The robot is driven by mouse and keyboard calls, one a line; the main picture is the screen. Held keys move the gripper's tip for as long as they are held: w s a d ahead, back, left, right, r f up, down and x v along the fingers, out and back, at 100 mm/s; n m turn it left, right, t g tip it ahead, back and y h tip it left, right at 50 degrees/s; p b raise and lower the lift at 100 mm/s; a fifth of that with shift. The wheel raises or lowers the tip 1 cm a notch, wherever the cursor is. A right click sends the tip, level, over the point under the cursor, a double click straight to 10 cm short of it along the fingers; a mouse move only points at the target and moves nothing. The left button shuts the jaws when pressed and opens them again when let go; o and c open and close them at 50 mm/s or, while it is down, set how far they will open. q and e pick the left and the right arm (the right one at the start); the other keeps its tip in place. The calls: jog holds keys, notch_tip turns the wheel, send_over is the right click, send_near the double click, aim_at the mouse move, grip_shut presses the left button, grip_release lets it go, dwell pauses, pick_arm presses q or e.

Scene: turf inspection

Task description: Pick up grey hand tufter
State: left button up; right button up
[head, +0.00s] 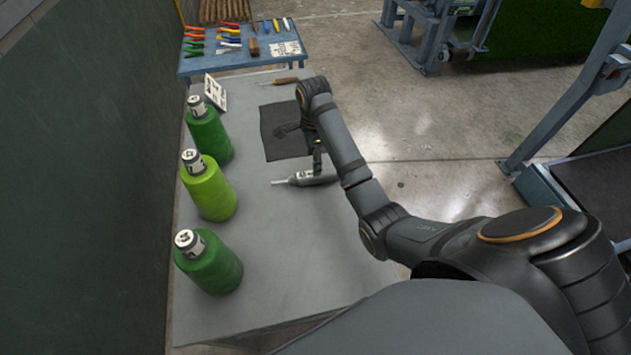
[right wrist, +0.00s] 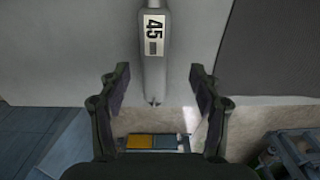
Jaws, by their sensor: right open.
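The grey hand tufter (head: 305,179) lies on the grey worktable (head: 265,270) near its right edge, with its thin tip pointing left. In the right wrist view the tufter (right wrist: 153,65) shows a white label reading 45, and its near end lies between the two fingers in the picture. My right gripper (right wrist: 160,88) is open and empty. In the head view the right gripper (head: 317,160) is just above the tufter, partly covered by the arm. Whether the fingers touch the tufter cannot be told. My left gripper is not in view.
Three green yarn cones (head: 208,187) stand along the table's left side. A dark mat (head: 284,146) lies behind the tufter, with a wooden-handled tool (head: 280,81) beyond it. A label card (head: 215,92) stands at the back left. A blue table (head: 235,62) holds several colourful tools. The table's front is clear.

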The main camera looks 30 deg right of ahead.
aim_at(307, 178)
jog(key=shift+s+f+b, duration=0.2)
jog(key=shift+f+b, duration=0.3)
jog(key=shift+b, duration=0.05)
jog(key=f+b, duration=0.3)
jog(key=f, duration=0.1)
jog(key=shift+s+d+b, duration=0.15)
jog(key=shift+s+b, duration=0.15)
jog(key=shift+w, duration=0.1)
jog(key=shift+r, duration=0.15)
jog(key=c, duration=0.3)
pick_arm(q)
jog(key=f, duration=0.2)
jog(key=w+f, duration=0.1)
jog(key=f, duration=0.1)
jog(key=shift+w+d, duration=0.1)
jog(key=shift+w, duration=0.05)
pick_arm(e)
grip_shut()
